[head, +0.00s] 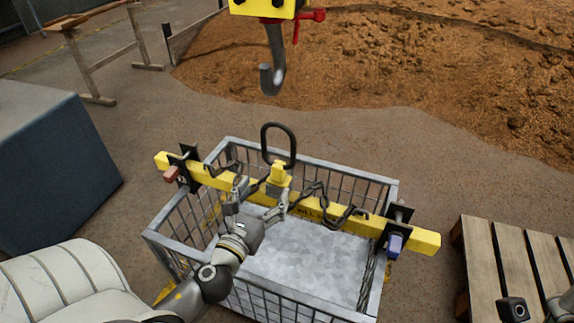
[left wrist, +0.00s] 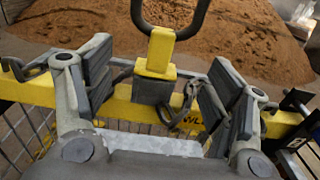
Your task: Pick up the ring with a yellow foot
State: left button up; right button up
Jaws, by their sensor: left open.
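The dark oval ring (head: 278,145) stands upright on its yellow foot (head: 278,174), at the middle of a yellow beam (head: 330,212) laid across a wire crate. In the left wrist view the ring (left wrist: 141,12) is cut off by the top edge, and its yellow foot (left wrist: 155,55) shows with a grey block below. My left gripper (head: 258,200) is open on the near side of the foot. In the wrist view its fingers (left wrist: 158,88) stand either side of the foot, with gaps on both sides. Part of my right gripper shows at the bottom right corner.
The wire crate (head: 160,243) holds a grey load (head: 310,262). Dark chains (head: 312,190) hang along the beam on both sides of the foot. A grey hook (head: 273,75) hangs above the ring. A wooden pallet (head: 510,260) lies at right, a blue-grey box (head: 50,165) at left.

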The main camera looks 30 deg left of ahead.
aim_at(277, 172)
pick_arm(q)
jog(key=shift+w+a+f+b, duration=0.1)
jog(key=shift+w+a+b, duration=0.15)
jog(key=shift+w, duration=1.2)
jog(key=shift+w+a+r+b, duration=0.1)
jog(key=shift+w+a+b, duration=0.15)
jog(key=shift+w, duration=1.2)
jog(key=shift+w+a+f+b, duration=0.15)
jog(key=shift+w+a, duration=0.1)
jog(key=shift+w, duration=1.2)
grip_shut()
jog(key=shift+r, duration=0.4)
